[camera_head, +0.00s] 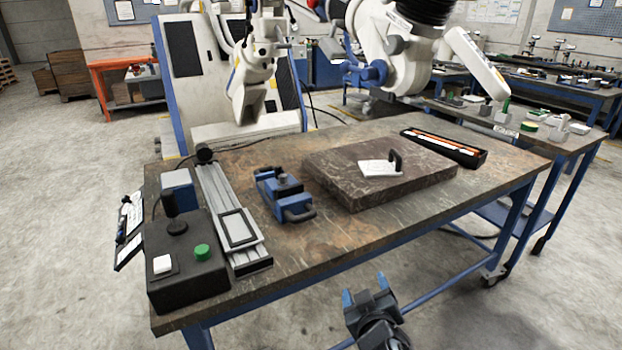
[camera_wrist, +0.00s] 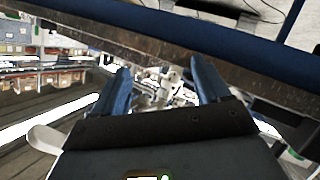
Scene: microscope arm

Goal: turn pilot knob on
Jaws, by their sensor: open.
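A black control box (camera_head: 188,270) stands at the table's near left corner. No control box can be made out there.
The table (camera_head: 330,235) also bears a rail slide (camera_head: 222,205), a blue vise (camera_head: 283,193), a stone slab (camera_head: 340,190) with a small bracket (camera_head: 382,165), and a black tray (camera_head: 445,148). A white machine arm (camera_head: 405,50) overhangs the back. Floor in front is clear.

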